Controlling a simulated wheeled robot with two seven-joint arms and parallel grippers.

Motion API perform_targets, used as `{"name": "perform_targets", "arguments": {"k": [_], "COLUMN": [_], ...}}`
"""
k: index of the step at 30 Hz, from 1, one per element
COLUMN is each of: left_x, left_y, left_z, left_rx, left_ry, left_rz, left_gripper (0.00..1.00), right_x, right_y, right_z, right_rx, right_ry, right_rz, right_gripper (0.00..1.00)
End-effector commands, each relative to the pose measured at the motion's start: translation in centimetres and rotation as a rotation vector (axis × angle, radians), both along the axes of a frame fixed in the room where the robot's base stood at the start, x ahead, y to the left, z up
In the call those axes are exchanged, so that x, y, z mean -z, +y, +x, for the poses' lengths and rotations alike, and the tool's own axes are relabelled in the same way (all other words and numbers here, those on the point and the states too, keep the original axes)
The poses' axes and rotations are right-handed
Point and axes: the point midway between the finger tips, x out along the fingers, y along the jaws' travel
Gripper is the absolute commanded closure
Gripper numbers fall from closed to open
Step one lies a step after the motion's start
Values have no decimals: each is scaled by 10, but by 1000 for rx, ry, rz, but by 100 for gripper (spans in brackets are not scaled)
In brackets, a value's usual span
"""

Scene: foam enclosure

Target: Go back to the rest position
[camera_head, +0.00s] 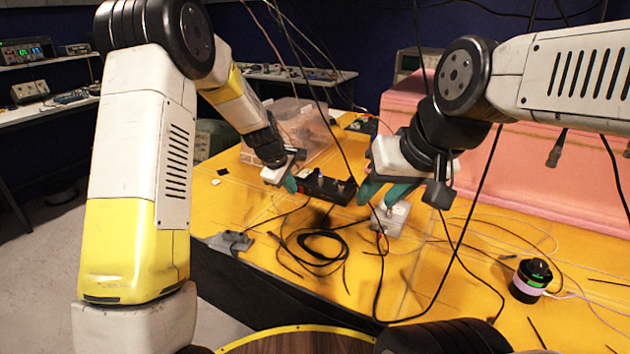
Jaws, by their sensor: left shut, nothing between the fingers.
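My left gripper (289,183) hangs over the yellow table (330,265), left of the middle. Its green fingers are shut with nothing between them, close to a black box (327,188). My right gripper (383,197) is to the right of it, with its green fingers pointing down and spread apart. It is above a small pale box (392,216) on the table. The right gripper looks empty, and I see a gap between it and the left gripper.
A pink foam block (530,170) fills the back right. A clear plastic bin (303,130) stands behind my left gripper. Black cables (320,245) lie loosely on the table, and others hang down. A dark cylinder with a pink band (530,280) stands at the right.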

Motion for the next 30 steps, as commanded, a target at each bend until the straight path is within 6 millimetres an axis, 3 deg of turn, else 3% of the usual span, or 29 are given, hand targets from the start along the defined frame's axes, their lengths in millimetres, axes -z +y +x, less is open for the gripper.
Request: {"name": "perform_targets", "arguments": {"k": [19, 23, 30], "left_x": [-85, -123, -184], "left_y": [27, 47, 87], "left_z": [-42, -78, -177], "left_rx": [42, 149, 419], "left_ry": [-21, -73, -195], "left_rz": [12, 52, 187], "left_gripper": [100, 100, 100], "right_x": [0, 0, 0], "right_y": [0, 0, 0], "right_z": [0, 0, 0], "right_rx": [0, 0, 0], "right_ry": [0, 0, 0], "right_rz": [0, 0, 0], "right_gripper": [64, 64, 64]}}
